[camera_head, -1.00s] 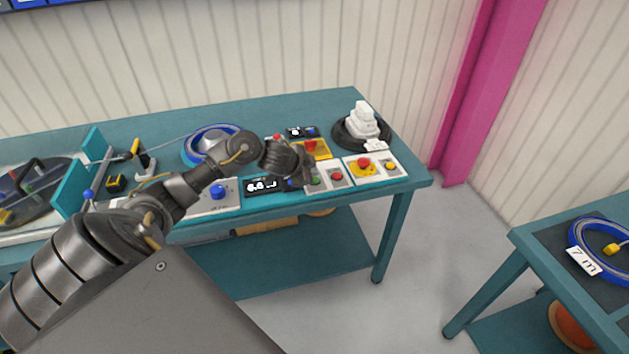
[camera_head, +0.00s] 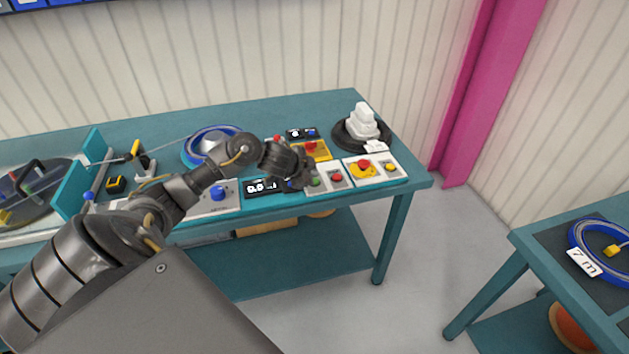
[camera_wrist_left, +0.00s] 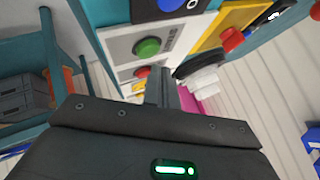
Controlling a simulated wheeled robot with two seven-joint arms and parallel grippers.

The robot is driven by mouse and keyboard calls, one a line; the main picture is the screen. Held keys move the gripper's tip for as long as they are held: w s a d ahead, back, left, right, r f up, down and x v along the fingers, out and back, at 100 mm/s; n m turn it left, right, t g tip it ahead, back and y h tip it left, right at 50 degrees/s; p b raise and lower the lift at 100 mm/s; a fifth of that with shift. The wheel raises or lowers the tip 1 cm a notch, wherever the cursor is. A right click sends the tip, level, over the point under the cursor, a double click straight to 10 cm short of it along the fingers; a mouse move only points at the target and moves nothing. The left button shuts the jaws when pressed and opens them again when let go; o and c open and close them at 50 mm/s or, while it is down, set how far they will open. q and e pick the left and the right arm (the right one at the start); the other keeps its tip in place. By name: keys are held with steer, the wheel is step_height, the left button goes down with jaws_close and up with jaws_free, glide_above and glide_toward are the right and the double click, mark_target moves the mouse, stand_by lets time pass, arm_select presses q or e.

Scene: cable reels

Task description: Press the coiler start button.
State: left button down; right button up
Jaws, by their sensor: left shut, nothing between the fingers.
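The green button (camera_head: 316,181) sits on a pale panel beside a red button (camera_head: 337,177), on the teal bench. In the left wrist view the green button (camera_wrist_left: 147,47) is large, with the red one (camera_wrist_left: 142,72) below it. My left gripper (camera_head: 301,180) is just left of the green button and close above the panel. My right gripper is not in view.
A yellow emergency-stop box (camera_head: 354,171) is to the right. A blue cable coil (camera_head: 190,153) and a black disc with white blocks (camera_head: 361,120) stand behind. A second table (camera_head: 522,240) is at right.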

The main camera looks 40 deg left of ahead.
arm_select(q)
steer(key=shift+f, duration=0.15)
stand_by(0.7)
steer(key=shift+f, duration=0.3)
